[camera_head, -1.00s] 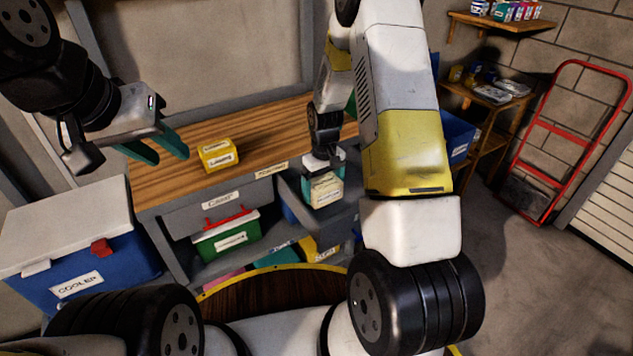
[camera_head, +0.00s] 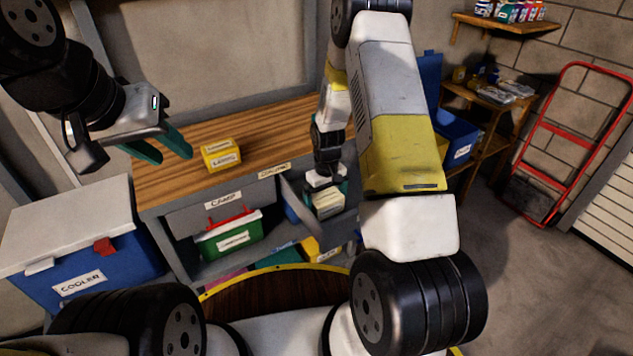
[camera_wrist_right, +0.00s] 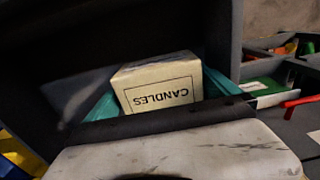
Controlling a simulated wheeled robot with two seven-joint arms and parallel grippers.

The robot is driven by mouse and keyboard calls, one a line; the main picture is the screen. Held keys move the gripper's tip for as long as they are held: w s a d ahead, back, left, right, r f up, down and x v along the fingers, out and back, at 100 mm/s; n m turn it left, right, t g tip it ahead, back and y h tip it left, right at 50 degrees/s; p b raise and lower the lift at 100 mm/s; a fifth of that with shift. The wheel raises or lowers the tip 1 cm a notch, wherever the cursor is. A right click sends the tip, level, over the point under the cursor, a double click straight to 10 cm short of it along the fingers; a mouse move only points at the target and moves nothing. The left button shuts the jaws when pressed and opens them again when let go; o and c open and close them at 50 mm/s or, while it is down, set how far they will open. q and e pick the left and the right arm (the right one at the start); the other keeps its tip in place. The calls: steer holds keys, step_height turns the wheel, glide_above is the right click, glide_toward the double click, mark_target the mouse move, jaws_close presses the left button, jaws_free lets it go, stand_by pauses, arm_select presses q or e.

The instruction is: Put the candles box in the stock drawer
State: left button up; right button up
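The candles box (camera_head: 328,204) is a small cream box with a label. In the right wrist view the box (camera_wrist_right: 157,86) reads CANDLES upside down and sits between two teal fingers. My right gripper (camera_head: 326,188) is shut on it from above, at the open grey drawer (camera_head: 341,229) on the right of the bench. The box looks low within the drawer's opening; I cannot tell whether it touches the bottom. The drawer label (camera_head: 274,171) is too blurred to read surely. My left gripper (camera_head: 161,148) is open and empty above the bench's left part.
A yellow labelled box (camera_head: 221,155) stands on the wooden bench top (camera_head: 265,135). The CAMP drawer (camera_head: 190,221) is beside the open drawer, with a green red-handled box (camera_head: 228,236) below. A blue cooler (camera_head: 80,280) stands left. A red hand truck (camera_head: 568,140) leans right.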

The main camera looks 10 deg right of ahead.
steer(key=shift+r, duration=0.15)
step_height(320, 180, up, 12)
step_height(320, 180, up, 8)
steer(key=t, duration=0.1)
glide_above(326, 196)
steer(key=s, duration=0.2)
steer(key=s+r+m+t+y, duration=0.1)
steer(key=s+r+m+t, duration=0.1)
steer(key=s+r, duration=0.6)
steer(key=s+a+r+m+t+y, duration=0.1)
steer(key=s+a+r+t, duration=0.1)
steer(key=s+r, duration=0.9)
steer(key=shift+s+t, duration=0.6)
steer(key=shift+s, duration=0.6)
